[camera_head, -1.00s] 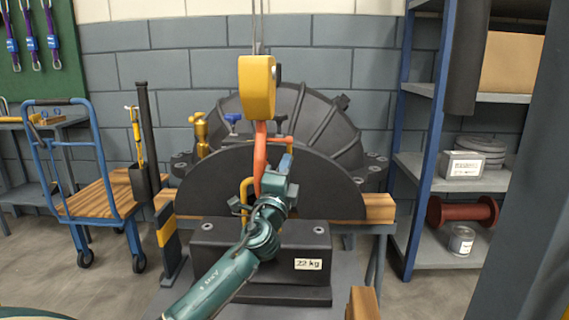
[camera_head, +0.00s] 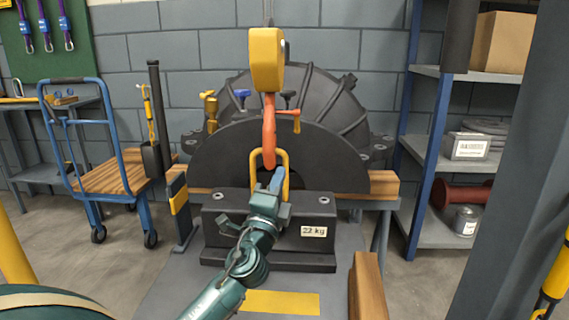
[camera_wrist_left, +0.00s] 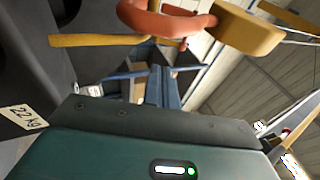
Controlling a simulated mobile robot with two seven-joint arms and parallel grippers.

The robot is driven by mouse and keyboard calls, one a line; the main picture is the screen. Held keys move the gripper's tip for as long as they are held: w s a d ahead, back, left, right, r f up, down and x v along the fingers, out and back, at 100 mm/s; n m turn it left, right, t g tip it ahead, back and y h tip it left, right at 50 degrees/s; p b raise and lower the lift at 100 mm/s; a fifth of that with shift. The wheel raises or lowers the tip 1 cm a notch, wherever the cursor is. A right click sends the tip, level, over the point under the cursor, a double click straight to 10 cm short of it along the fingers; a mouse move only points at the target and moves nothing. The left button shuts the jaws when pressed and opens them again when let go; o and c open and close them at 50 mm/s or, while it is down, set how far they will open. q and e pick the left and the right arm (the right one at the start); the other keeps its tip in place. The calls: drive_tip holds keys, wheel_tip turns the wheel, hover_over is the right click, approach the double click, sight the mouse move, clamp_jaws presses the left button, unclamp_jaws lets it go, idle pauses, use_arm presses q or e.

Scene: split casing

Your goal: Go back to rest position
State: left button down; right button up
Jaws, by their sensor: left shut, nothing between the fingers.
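My left gripper (camera_head: 276,182) is shut and empty, in front of the yellow lifting eye (camera_head: 286,167) on top of the dark casing half (camera_head: 330,160), which has a block marked 22 kg. An orange hook (camera_head: 269,130) hangs from a yellow hoist block (camera_head: 266,60). Its lower end is at the top of the eye; I cannot tell whether it passes through. In the left wrist view the shut fingers (camera_wrist_left: 162,85) point toward the orange hook (camera_wrist_left: 150,22) and hoist block (camera_wrist_left: 235,28), apart from them as far as I can tell. My right gripper is not in view.
A larger ribbed casing (camera_head: 325,95) stands behind. A blue cart (camera_head: 112,178) is at left, and a shelf (camera_head: 440,148) with a box and spool is at right. A wooden block (camera_head: 367,285) stands front right. A dark post (camera_head: 525,170) blocks the right edge.

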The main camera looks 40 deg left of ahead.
use_arm(q)
drive_tip(key=shift+s+d+f, duration=0.2)
drive_tip(key=shift+s+f, duration=0.15)
drive_tip(key=shift+s, duration=0.25)
